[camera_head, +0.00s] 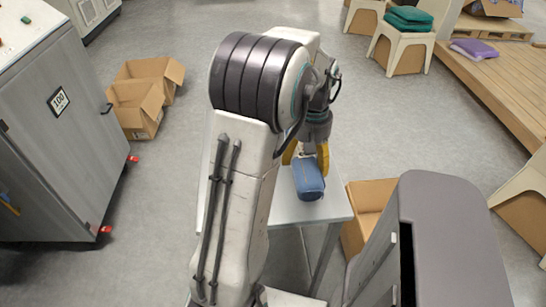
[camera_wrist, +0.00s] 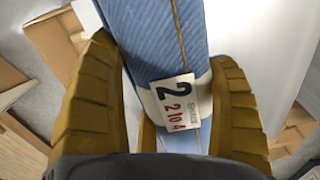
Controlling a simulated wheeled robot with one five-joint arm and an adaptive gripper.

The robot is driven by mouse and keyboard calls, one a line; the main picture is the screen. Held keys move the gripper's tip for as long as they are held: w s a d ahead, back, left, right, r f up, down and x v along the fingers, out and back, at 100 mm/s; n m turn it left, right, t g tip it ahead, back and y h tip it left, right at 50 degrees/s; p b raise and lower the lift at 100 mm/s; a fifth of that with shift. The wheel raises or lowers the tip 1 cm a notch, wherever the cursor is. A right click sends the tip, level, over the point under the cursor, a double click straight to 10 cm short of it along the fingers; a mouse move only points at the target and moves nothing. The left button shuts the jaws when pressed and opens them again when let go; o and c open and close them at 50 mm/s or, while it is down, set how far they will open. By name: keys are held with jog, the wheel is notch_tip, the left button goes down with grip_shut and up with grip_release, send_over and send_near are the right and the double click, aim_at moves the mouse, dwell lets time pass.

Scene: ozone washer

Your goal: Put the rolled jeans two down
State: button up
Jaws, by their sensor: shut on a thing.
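The rolled jeans two (camera_head: 308,180) are a blue roll over the light grey table (camera_head: 330,207), close to its right edge. My gripper (camera_head: 307,153) has yellow fingers on either side of the roll. In the wrist view my gripper (camera_wrist: 160,75) is shut on it. I cannot tell whether the roll touches the tabletop. My arm hides much of the table's left part.
Open cardboard boxes stand on the floor at the left (camera_head: 135,108) and just right of the table (camera_head: 368,197). A grey cabinet (camera_head: 65,130) fills the left side.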

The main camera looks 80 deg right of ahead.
jog(key=w+d+f, duration=0.4)
jog(key=w+d, duration=0.1)
jog(key=w+d+f+p, duration=0.1)
jog(key=w+d+f, duration=0.1)
jog(key=shift+w+d+f, duration=0.3)
jog(key=shift+w+d, duration=0.1)
jog(key=shift+f, duration=2)
jog(key=shift+f, duration=0.1)
jog(key=shift+f, duration=0.1)
jog(key=o, duration=1.2)
jog(key=shift+c, duration=0.2)
notch_tip(320, 180, up, 12)
jog(key=shift+r+p, duration=0.2)
jog(key=shift+p, duration=0.25)
